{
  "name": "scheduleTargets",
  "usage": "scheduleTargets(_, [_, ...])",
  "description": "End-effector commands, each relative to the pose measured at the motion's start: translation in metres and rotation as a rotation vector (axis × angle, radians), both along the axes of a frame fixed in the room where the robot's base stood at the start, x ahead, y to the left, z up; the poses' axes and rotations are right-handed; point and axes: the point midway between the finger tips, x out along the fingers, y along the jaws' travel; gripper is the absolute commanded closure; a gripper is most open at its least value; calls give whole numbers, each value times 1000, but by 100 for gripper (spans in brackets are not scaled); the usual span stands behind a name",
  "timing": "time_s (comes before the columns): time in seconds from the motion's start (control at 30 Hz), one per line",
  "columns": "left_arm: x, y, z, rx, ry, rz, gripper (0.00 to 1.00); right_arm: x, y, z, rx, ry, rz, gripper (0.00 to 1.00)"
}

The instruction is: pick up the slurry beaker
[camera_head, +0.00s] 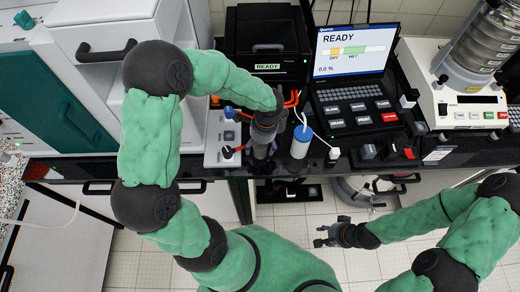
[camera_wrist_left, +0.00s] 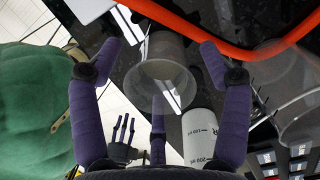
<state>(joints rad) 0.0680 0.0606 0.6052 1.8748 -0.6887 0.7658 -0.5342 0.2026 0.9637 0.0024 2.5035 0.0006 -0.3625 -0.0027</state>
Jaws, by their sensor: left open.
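A white cylindrical vessel with a blue top (camera_head: 300,146), which may be the slurry beaker, stands near the table's front edge. In the left wrist view a white vessel with black volume markings (camera_wrist_left: 199,133) shows beside my right-hand finger; I cannot tell if it is the same one. A clear, empty-looking vessel (camera_wrist_left: 165,80) lies between the spread fingers of my left gripper (camera_wrist_left: 155,75). My left gripper in the head view (camera_head: 264,150) is open, just left of the white vessel. My right gripper (camera_head: 322,236) is open and empty in front of the table.
A black unit (camera_head: 267,40) and a laptop-like control panel (camera_head: 352,95) stand behind. Orange tubing (camera_wrist_left: 205,35) runs close to my left gripper. A sieve shaker (camera_head: 455,90) stands at right. The black table (camera_head: 455,158) has small items along its front edge.

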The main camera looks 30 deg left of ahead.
Motion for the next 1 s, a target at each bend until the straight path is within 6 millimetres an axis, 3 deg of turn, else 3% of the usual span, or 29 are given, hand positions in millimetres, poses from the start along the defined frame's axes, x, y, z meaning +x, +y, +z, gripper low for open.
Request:
scheduleTargets(0.1, [-1, 1, -16, -1, 1, 2, 23, 0, 0, -5, 0, 0, 0, 60])
scheduleTargets(0.37, [-1, 2, -17, -1, -1, 1, 26, 0, 0, -4, 0, 0, 0, 60])
scheduleTargets(0.57, [-1, 2, -17, -1, -1, 1, 81, 0, 0, -4, 0, 0, 0, 60])
scheduleTargets(1.0, [-2, 2, -17, 0, 1, 1, 82, 0, 0, -4, 0, 0, 0, 60])
